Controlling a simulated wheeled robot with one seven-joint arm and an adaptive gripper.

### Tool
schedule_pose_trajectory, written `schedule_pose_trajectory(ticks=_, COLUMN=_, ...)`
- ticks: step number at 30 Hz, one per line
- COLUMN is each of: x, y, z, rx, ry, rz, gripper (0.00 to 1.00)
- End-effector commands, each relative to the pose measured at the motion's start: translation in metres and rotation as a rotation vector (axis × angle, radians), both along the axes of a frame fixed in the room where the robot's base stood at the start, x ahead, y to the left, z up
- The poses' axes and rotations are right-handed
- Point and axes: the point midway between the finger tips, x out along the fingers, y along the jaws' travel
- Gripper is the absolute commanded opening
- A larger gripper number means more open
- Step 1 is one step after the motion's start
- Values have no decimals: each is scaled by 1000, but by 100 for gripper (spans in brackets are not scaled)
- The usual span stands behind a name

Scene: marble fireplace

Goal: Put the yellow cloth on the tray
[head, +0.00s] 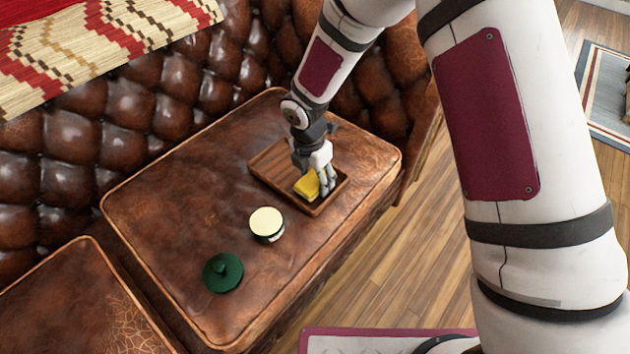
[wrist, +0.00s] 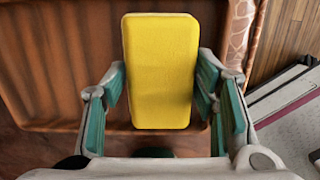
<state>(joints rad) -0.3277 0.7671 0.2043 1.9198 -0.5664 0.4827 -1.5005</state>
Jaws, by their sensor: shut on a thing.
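The yellow cloth (head: 307,187) is a small folded block at the front right part of the wooden tray (head: 269,165). The tray lies on the brown leather sofa seat. My gripper (head: 322,188) is over the tray and shut on the cloth. In the wrist view, the yellow cloth (wrist: 160,70) sits between the two green-padded fingers of my gripper (wrist: 160,95), with the tray (wrist: 60,60) below it. I cannot tell whether the cloth touches the tray floor.
A round cream-topped container (head: 266,223) and a dark green lid with a knob (head: 223,272) lie on the leather seat (head: 160,220), left of the tray. The tufted backrest (head: 170,110) rises behind. A red and beige woven blanket (head: 90,45) hangs over it.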

Motion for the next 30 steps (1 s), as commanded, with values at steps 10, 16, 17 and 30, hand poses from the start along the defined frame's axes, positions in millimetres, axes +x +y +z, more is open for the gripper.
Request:
schedule_pose_trajectory(ticks=10, x=0, y=0, z=-4, rx=1, ry=-1, rz=-1, gripper=27)
schedule_pose_trajectory(ticks=16, x=0, y=0, z=-4, rx=1, ry=-1, rz=-1, gripper=62)
schedule_pose_trajectory(ticks=17, x=0, y=0, z=-4, rx=1, ry=-1, rz=-1, gripper=62)
schedule_pose_trajectory(ticks=30, x=-2, y=2, z=28, rx=3, ry=-3, rz=-2, gripper=62)
